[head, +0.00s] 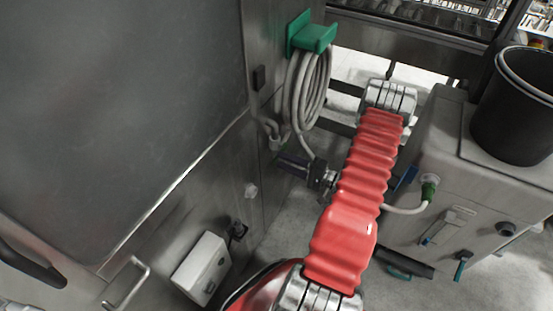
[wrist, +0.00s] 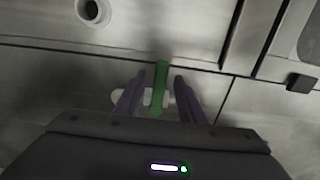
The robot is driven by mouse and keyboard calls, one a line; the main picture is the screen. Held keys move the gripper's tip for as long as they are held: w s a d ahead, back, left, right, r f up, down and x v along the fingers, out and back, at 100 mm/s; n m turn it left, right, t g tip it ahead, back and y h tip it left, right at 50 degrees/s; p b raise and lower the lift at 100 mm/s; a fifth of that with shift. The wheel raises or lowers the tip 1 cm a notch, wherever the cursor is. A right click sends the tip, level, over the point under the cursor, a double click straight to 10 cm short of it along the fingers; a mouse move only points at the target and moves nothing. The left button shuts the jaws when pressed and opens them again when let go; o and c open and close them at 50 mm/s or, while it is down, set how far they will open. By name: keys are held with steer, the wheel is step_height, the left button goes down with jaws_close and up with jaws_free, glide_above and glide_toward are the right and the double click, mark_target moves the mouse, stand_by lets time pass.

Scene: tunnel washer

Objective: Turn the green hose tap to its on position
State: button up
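The green tap handle (wrist: 159,88) shows in the wrist view as a narrow upright bar in front of a metal panel. A pale fitting (wrist: 122,97) lies behind it, partly covered by my fingers. My gripper (wrist: 159,90) is open, with one dark purple finger on each side of the handle and a narrow gap showing on both sides. In the head view my gripper (head: 284,162) reaches left to the steel wall below the coiled hose. I cannot make out the tap there.
A grey hose (head: 309,90) hangs coiled on a green holder (head: 312,36) just above my gripper. A white box (head: 202,268) sits low on the left wall. A grey cabinet (head: 450,145) with a black bucket (head: 512,120) stands at right. Bare floor lies below my gripper.

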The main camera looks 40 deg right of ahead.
mark_target(278, 159)
steer(key=shift+x, duration=1.8)
jaws_close()
steer(key=shift+a, duration=0.1)
